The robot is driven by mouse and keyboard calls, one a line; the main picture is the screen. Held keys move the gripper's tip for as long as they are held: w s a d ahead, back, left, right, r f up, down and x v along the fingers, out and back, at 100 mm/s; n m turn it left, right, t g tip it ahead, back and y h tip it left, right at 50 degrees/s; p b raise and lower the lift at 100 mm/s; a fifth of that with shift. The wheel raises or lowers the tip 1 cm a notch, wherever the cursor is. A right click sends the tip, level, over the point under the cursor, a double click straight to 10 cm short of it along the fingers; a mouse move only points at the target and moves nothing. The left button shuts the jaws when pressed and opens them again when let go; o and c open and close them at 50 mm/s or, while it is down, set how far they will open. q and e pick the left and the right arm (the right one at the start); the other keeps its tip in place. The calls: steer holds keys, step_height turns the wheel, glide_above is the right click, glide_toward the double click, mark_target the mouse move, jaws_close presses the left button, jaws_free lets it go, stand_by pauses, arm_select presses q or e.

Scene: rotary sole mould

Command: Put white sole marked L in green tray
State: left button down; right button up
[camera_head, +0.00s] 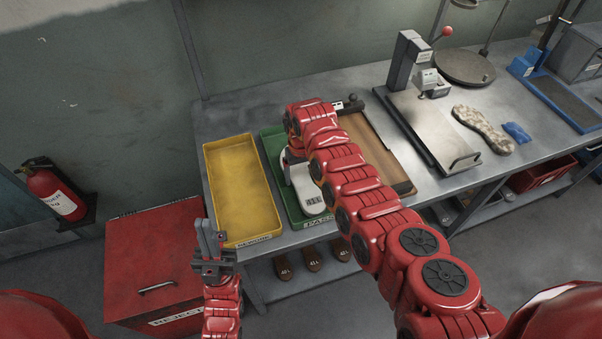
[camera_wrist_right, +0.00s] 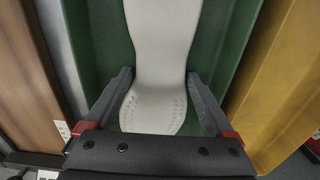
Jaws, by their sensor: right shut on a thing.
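The white sole (camera_head: 309,190) is over or in the green tray (camera_head: 273,155); a dark marking shows near its front end, too small to read surely. In the right wrist view the sole (camera_wrist_right: 162,45) runs lengthwise between the tray's green walls (camera_wrist_right: 88,40). My right gripper (camera_wrist_right: 160,80) is shut on the sole, one finger along each side. I cannot tell if the sole touches the tray floor. In the head view my right arm hides that gripper and part of the sole. My left gripper (camera_head: 210,236) points up, empty, in front of the yellow tray; its finger gap is unclear.
The yellow tray (camera_head: 240,190) is left of the green one, empty. A brown board (camera_head: 373,150) lies right of it. Further right are a metal press (camera_head: 425,120), a speckled sole (camera_head: 482,128) and a blue piece (camera_head: 516,132). A red bin (camera_head: 155,255) stands front left.

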mark_target(301, 177)
steer(key=o, duration=1.3)
steer(key=shift+f, duration=0.1)
steer(key=shift+w+r, duration=0.1)
steer(key=shift+r, duration=0.45)
step_height(301, 177, up, 4)
steer(key=shift+r+b, duration=0.25)
steer(key=shift+b, duration=0.85)
step_height(301, 177, up, 7)
steer(key=shift+f, duration=0.15)
steer(key=shift+f, duration=0.1)
